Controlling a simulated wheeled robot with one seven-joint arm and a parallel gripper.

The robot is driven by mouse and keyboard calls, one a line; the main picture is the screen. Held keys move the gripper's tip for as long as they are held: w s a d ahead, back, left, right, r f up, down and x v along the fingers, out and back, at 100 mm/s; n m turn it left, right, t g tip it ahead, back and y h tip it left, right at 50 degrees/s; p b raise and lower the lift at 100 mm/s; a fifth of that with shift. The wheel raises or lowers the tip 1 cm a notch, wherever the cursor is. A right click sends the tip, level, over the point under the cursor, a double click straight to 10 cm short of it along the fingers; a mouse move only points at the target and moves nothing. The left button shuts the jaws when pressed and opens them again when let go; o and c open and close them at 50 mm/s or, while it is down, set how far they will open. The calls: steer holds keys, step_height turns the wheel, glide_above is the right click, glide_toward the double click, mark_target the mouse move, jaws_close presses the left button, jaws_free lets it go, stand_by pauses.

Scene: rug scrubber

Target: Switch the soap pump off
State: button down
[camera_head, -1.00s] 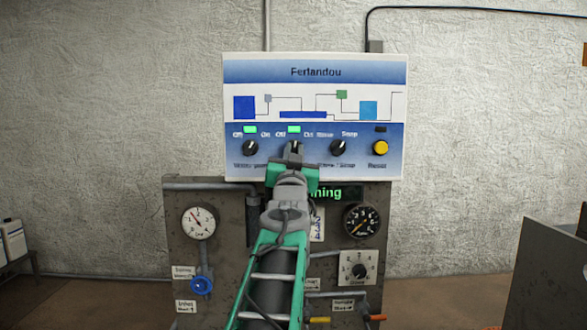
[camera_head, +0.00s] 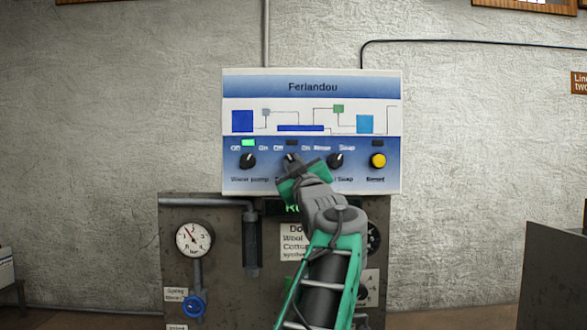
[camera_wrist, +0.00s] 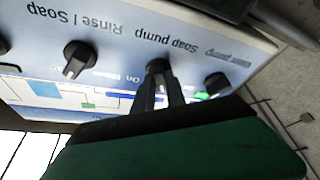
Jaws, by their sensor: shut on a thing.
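The soap pump knob (camera_head: 291,158) is the black second knob from the left on the white and blue Ferlandou panel (camera_head: 312,83). Its label "Soap pump" reads upside down in the wrist view, next to the knob (camera_wrist: 158,66). The lamp (camera_head: 292,142) above it is dark. My gripper (camera_head: 293,166) reaches up from below and is shut on this knob; its narrow fingers (camera_wrist: 162,88) close around the knob in the wrist view. My gripper hides the label in the head view.
The water pump knob (camera_head: 247,161) is on the left under a lit green lamp (camera_head: 248,142). The rinse/soap knob (camera_head: 335,160) and yellow button (camera_head: 378,160) are on the right. A gauge (camera_head: 194,239) and blue valve (camera_head: 193,306) are below left. A dark cabinet (camera_head: 555,270) stands right.

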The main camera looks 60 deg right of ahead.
stand_by(0.4)
steer(key=c, duration=1.4)
jaws_free()
steer(key=shift+o, duration=0.2)
steer(key=b+v, duration=0.2)
steer(key=v, duration=0.5)
steer(key=shift+s+a+b, duration=0.2)
steer(key=shift+a+b, duration=0.1)
steer(key=shift+b, duration=0.05)
steer(key=shift+f, duration=0.15)
steer(key=b+v, duration=0.7)
steer(key=v, duration=0.2)
